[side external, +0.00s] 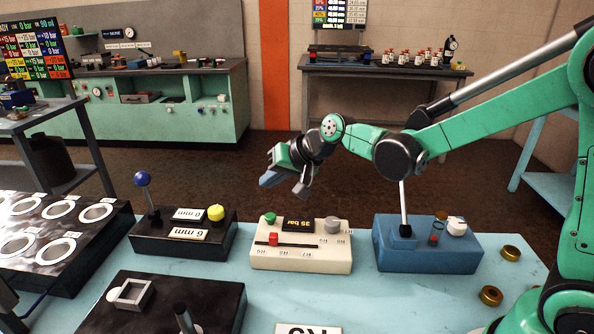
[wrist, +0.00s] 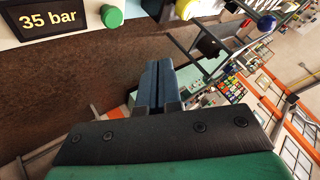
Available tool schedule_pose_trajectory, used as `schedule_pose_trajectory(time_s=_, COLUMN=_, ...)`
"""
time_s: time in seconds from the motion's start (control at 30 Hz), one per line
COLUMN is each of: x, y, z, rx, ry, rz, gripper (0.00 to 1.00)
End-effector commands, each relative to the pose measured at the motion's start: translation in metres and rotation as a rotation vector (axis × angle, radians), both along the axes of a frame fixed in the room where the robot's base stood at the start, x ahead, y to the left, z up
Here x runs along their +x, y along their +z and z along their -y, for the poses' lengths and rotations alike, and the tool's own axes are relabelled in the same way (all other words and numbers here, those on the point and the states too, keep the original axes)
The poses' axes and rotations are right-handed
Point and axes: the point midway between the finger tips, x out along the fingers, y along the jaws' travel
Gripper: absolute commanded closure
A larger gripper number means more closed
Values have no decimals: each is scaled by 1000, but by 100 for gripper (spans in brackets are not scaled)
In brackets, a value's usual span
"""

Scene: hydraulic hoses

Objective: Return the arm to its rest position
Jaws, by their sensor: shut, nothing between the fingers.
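My gripper (side external: 288,183) hangs in the air above and behind the cream control box in the side external view, touching nothing. In the wrist view its two dark blue fingers (wrist: 157,88) lie together, shut and empty. My green arm reaches in from the right, with its forearm roughly level over the blue box. The cream box (side external: 300,260) has a display reading 35 bar (side external: 298,225), which also shows in the wrist view (wrist: 48,20), a green button (side external: 270,218), a red slider knob (side external: 273,238) and a grey knob (side external: 333,225).
A blue box (side external: 425,258) with an upright lever stands right of the cream box. A black box (side external: 180,245) with a blue-balled lever (side external: 142,179) stands left. A black panel with white rings (side external: 60,210) lies further left. Brass rings (side external: 490,295) lie at the right. Air around my gripper is clear.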

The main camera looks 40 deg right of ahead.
Motion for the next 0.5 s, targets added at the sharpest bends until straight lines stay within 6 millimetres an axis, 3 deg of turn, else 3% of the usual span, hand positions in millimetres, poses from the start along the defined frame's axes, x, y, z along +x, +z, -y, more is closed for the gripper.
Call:
schedule_pose_trajectory(time_s=0.17, x=-15, y=9, z=3, rx=-48, ry=21, rz=-3, gripper=100)
schedule_pose_trajectory(time_s=0.33, x=-62, y=25, z=13, rx=-191, ry=85, rz=-18, gripper=100)
schedule_pose_trajectory(time_s=0.5, x=-114, y=28, z=26, rx=-354, ry=161, rz=-41, gripper=100)
